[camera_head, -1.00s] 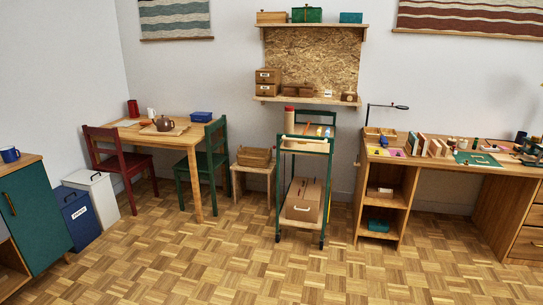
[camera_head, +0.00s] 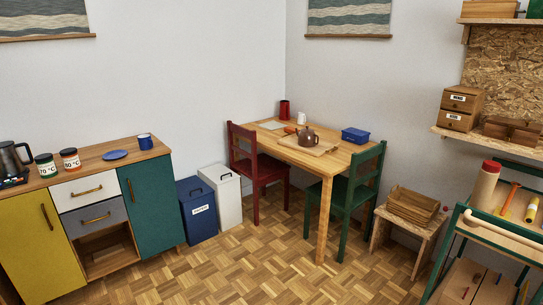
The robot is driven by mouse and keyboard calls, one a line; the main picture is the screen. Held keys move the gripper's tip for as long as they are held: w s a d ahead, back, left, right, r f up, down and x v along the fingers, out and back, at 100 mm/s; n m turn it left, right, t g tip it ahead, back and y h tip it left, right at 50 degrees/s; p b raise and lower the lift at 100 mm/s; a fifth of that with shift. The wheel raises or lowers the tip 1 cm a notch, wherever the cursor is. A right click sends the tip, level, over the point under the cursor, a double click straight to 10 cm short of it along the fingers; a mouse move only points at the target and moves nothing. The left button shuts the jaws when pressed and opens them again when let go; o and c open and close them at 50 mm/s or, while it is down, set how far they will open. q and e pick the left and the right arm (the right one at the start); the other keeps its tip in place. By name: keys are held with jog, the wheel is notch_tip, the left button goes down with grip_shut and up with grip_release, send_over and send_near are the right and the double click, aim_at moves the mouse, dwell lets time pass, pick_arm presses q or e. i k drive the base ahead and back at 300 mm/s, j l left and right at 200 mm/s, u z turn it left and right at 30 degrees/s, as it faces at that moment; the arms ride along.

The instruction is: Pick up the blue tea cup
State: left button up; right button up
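The blue tea cup (camera_head: 145,141) stands upright near the right end of the wooden top of the low cabinet (camera_head: 110,160), on the left side of the view. A flat blue saucer (camera_head: 115,155) lies to its left on the same top, apart from the cup. Neither of my grippers shows in the head view, so I cannot see whether they are open or shut.
A table (camera_head: 330,166) with a brown teapot (camera_head: 308,136) stands in the corner. A red chair (camera_head: 262,172) and a green chair (camera_head: 362,193) flank it. Blue (camera_head: 197,212) and white (camera_head: 222,195) bins stand beside the cabinet. The parquet floor (camera_head: 240,272) in front is clear.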

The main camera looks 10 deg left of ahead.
aim_at(145, 141)
jog(key=i+j+u, duration=0.4)
jog(key=i+u, duration=1.3)
jog(key=k+l, duration=0.05)
